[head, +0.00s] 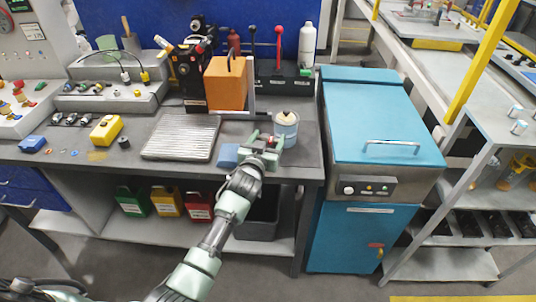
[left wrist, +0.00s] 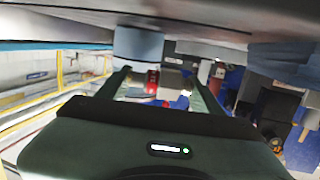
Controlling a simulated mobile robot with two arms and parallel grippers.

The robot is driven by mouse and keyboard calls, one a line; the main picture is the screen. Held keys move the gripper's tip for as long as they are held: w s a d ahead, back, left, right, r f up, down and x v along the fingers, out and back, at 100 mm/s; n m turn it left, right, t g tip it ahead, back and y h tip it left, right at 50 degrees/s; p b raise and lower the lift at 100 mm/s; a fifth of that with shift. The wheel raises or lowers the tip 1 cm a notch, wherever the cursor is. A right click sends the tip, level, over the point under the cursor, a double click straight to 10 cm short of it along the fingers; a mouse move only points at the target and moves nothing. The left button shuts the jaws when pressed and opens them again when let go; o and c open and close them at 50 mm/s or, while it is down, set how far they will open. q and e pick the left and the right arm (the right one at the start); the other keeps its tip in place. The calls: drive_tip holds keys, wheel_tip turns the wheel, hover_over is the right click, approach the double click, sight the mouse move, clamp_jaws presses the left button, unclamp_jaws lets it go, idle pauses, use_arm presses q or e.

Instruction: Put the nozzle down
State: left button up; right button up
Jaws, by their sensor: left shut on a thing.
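My left gripper (head: 265,143) reaches over the front right part of the grey workbench, beside a blue-grey can (head: 286,130) and a blue block (head: 228,155). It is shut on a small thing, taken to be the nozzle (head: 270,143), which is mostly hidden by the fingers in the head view. In the left wrist view the two green fingers (left wrist: 160,85) stand apart, with the blue-grey can (left wrist: 138,43) beyond them. My right gripper is not in view.
A ribbed metal plate (head: 181,138) lies left of the gripper. An orange box (head: 226,83) and a black machine (head: 188,73) stand behind. A teal cabinet (head: 383,125) stands right of the bench. Some bare bench top lies along the front edge.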

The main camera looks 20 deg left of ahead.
use_arm(q)
wheel_tip(320, 180, down, 4)
drive_tip(key=b, duration=0.3)
drive_tip(key=shift+s+d+r, duration=0.1)
drive_tip(key=shift+s+r, duration=0.05)
drive_tip(key=shift+f+b, duration=0.3)
drive_tip(key=shift+w, duration=0.2)
drive_tip(key=shift+r, duration=0.1)
drive_tip(key=shift+s, duration=0.1)
drive_tip(key=o, duration=1.6)
drive_tip(key=shift+f, duration=0.2)
